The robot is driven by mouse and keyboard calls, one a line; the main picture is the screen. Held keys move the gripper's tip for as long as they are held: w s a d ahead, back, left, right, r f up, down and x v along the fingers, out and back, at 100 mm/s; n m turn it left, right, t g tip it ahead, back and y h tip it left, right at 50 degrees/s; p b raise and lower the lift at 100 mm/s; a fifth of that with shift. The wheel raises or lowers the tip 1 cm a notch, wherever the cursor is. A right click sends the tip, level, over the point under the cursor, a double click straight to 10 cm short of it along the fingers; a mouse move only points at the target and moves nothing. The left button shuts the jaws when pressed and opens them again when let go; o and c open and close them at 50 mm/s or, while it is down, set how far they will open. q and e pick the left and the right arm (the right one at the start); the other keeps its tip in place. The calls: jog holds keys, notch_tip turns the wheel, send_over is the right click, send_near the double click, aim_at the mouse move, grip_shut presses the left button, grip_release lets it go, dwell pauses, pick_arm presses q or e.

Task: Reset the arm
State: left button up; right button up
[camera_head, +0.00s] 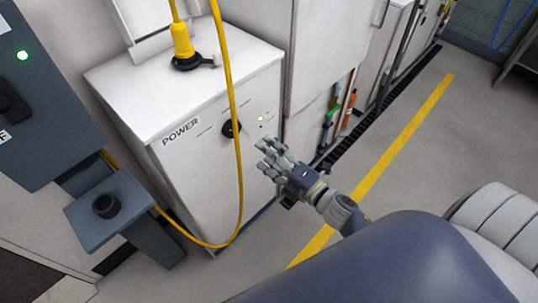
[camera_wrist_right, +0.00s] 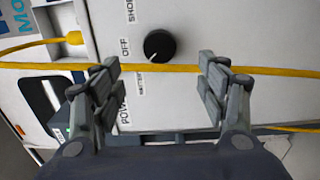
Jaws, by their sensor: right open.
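My right gripper (camera_head: 268,160) is open and empty, in front of the white POWER cabinet (camera_head: 200,175). In the right wrist view its two fingers stand wide apart (camera_wrist_right: 160,88). A black round knob (camera_wrist_right: 159,46) on the cabinet face shows between and beyond the fingertips; the knob (camera_head: 231,128) is up and left of the gripper in the head view. A yellow cable (camera_wrist_right: 175,68) crosses the wrist view just below the knob and passes behind both fingers. The gripper appears apart from the knob; contact with the cable cannot be told. My left gripper is not in view.
A yellow plug (camera_head: 182,42) stands on the cabinet top, and the yellow cable (camera_head: 236,150) loops down the front. A dark box with a green light (camera_head: 23,56) and a grey bracket (camera_head: 130,215) are at left. Floor with a yellow stripe (camera_head: 400,140) is open at right.

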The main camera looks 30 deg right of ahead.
jog(key=shift+s+d, duration=0.1)
jog(key=shift+s, duration=0.15)
dwell(0.3)
jog(key=s+d+f+m+g+h, duration=0.2)
jog(key=s+f+m, duration=0.15)
jog(key=f, duration=0.65)
jog(key=s+d+f+m+g+h, duration=0.1)
jog(key=s+f+m+g, duration=0.2)
jog(key=f, duration=0.7)
jog(key=s+d+f+m+g+h, duration=0.1)
jog(key=s+d+f+m+h, duration=0.15)
jog(key=f+m, duration=0.45)
jog(key=s+a+f+m+g, duration=0.1)
jog(key=s+f+m+g, duration=0.1)
jog(key=s+f, duration=0.5)
jog(key=s+a+f+m+g, duration=0.1)
jog(key=s+f+g, duration=0.3)
jog(key=s, duration=0.9)
jog(key=s+a+f+m+g, duration=0.1)
jog(key=s+f+m+g, duration=0.2)
jog(key=s+f, duration=0.7)
jog(key=shift+s+a+f+g+h, duration=0.25)
jog(key=shift+f+g+h, duration=0.15)
jog(key=shift+g, duration=0.1)
